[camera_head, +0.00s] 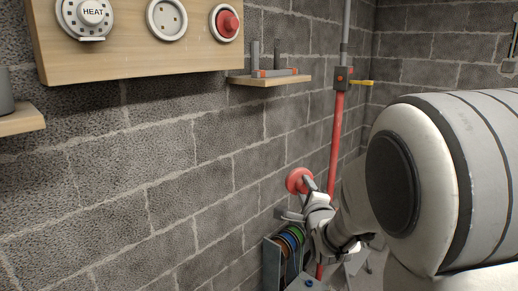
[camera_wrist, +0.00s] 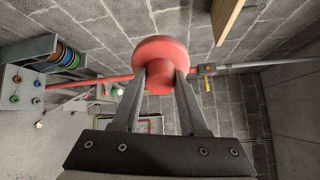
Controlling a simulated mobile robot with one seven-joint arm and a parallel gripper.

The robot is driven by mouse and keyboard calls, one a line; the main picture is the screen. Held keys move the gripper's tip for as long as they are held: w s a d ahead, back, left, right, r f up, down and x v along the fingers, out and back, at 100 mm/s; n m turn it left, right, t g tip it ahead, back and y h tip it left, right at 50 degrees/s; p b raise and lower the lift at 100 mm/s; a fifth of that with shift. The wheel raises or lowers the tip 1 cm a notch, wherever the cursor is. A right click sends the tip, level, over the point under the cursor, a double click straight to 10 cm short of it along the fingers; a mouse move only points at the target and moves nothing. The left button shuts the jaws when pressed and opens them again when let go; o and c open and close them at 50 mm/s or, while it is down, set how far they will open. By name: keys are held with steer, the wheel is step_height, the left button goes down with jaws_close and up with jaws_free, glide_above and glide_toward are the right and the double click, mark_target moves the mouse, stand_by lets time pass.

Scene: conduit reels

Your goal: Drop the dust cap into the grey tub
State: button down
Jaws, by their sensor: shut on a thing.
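A red round cap with a wide flange and narrower stub, which looks like the dust cap (camera_head: 297,181), is between the fingers of my gripper (camera_head: 308,190). It also shows in the wrist view (camera_wrist: 160,50), where the two fingers of my gripper (camera_wrist: 160,74) close on the stub from both sides. The cap is held in the air in front of the block wall. A dark grey vessel (camera_head: 5,92), cut off by the left edge of the head view, stands on a wooden shelf and may be the grey tub; its inside is hidden.
A wooden board (camera_head: 130,62) with a HEAT dial, a socket and a red knob hangs upper left. A small shelf (camera_head: 268,81) holds grey posts. A red pipe (camera_head: 336,140) with a yellow-handled valve runs upright. Coloured reels (camera_head: 288,242) sit low beside my arm.

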step_height(320, 180, down, 10)
steer(key=d, duration=0.2)
steer(key=shift+w+d+h, duration=0.15)
steer(key=shift+w+h, duration=0.15)
